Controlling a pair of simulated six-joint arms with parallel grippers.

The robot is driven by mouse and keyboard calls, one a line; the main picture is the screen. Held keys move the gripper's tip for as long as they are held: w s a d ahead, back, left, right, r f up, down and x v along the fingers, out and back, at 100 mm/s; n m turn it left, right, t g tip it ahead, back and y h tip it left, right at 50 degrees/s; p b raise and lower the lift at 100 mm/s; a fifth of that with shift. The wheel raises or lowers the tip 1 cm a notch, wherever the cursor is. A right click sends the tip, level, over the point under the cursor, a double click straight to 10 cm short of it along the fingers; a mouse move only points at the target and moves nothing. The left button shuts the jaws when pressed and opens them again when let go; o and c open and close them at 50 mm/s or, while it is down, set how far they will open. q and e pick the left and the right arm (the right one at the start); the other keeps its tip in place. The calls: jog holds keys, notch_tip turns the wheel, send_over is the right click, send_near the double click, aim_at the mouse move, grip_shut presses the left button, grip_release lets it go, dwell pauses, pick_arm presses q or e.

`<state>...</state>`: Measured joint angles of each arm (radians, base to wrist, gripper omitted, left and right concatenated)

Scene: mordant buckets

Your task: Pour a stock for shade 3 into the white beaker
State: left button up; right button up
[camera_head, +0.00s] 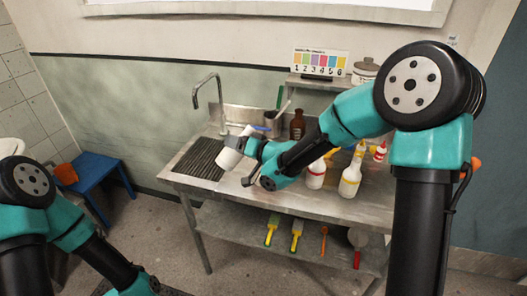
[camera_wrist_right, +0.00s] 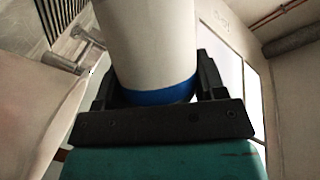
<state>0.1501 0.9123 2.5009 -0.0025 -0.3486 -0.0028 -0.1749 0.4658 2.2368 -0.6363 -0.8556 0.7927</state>
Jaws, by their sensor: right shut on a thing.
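My right gripper (camera_head: 245,146) is shut on a white container (camera_head: 230,154), which is tilted above the ribbed drainboard at the left of the steel bench. In the right wrist view the container (camera_wrist_right: 147,40) is a smooth white cylinder with a blue band, between the two black fingers (camera_wrist_right: 155,88). Its mouth is hidden there. I cannot make out a separate white beaker. White stock bottles stand on the bench to the right, one with a red band (camera_head: 316,174) and one with a yellow band (camera_head: 350,182). My left gripper is out of view.
A chart numbered 1 to 6 (camera_head: 319,63) stands on the shelf with a lidded white pot (camera_head: 365,73). A tap (camera_head: 208,90) rises behind the ribbed drainboard (camera_head: 196,160). A brown bottle (camera_head: 297,125) stands at the back.

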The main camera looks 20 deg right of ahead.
jog(key=shift+a+f+m+y, duration=0.2)
jog(key=shift+m+y, duration=0.1)
jog(key=shift+m, duration=0.4)
dwell(1.5)
jog(key=shift+s+a+r+m+t+y, duration=0.15)
jog(key=shift+r+m+t+y, duration=0.15)
jog(key=shift+r+m+t, duration=0.3)
dwell(2.0)
jog(key=shift+f+m, duration=0.35)
jog(key=shift+m, duration=0.65)
dwell(1.5)
jog(key=shift+r+t, duration=0.15)
jog(key=shift+t, duration=0.15)
dwell(0.4)
